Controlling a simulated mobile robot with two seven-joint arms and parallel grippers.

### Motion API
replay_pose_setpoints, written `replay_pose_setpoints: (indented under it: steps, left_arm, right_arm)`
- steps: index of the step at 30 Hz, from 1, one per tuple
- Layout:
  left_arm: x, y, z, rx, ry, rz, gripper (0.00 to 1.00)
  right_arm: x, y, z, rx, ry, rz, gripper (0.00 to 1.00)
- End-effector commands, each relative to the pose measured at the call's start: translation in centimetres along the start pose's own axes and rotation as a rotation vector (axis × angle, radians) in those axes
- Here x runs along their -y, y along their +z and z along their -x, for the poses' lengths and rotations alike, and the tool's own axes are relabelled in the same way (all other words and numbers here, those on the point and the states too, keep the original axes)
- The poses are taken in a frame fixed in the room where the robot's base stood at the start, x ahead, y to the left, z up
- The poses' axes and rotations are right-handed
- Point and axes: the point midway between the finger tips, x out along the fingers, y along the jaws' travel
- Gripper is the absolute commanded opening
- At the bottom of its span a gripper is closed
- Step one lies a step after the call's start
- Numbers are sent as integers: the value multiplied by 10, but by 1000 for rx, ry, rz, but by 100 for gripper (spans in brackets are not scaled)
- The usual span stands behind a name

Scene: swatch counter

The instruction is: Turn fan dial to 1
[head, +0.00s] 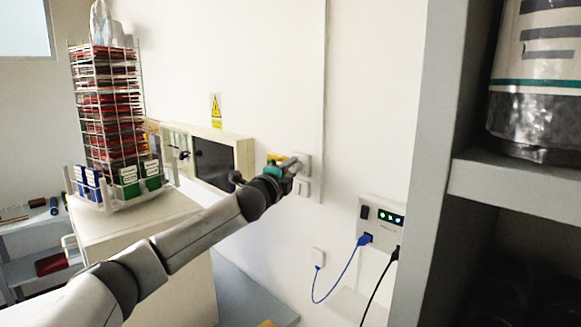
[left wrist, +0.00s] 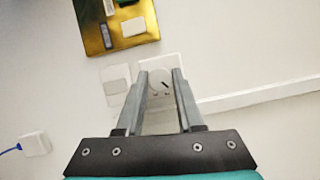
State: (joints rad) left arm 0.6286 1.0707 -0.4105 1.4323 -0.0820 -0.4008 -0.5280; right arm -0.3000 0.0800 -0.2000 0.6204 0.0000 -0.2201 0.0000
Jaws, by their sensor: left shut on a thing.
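The fan dial (left wrist: 159,80) is a round white knob with a short dark mark, on a white square wall plate (left wrist: 171,60). In the left wrist view the mark lies toward the knob's lower right; I cannot read any numbers. My left gripper (left wrist: 159,84) has one finger on each side of the knob and is shut on it. In the head view the left gripper (head: 291,166) reaches the wall at the plate (head: 304,160), and the knob itself is hidden behind it. My right gripper is in neither view.
A white switch plate (left wrist: 116,80) sits beside the dial plate. A yellow-gold panel (left wrist: 116,24) is close by on the wall. A socket box (head: 381,222) with blue and black cables hangs lower right. A grey shelf (head: 515,182) stands at the right, a swatch rack (head: 108,115) at the left.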

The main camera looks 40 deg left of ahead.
Motion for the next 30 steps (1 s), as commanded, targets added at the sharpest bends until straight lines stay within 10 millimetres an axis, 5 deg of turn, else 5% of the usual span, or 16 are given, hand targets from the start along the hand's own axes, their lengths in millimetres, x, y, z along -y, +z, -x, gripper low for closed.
replay_pose_setpoints:
  steps: [12,29,30]
  left_arm:
    - [1,0,0,1,74,178,0]
    - [1,1,0,1,84,202,0]
    - [1,1,0,1,83,202,39]
  right_arm:
    - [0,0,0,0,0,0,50]
    - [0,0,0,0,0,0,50]
    - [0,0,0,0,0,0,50]
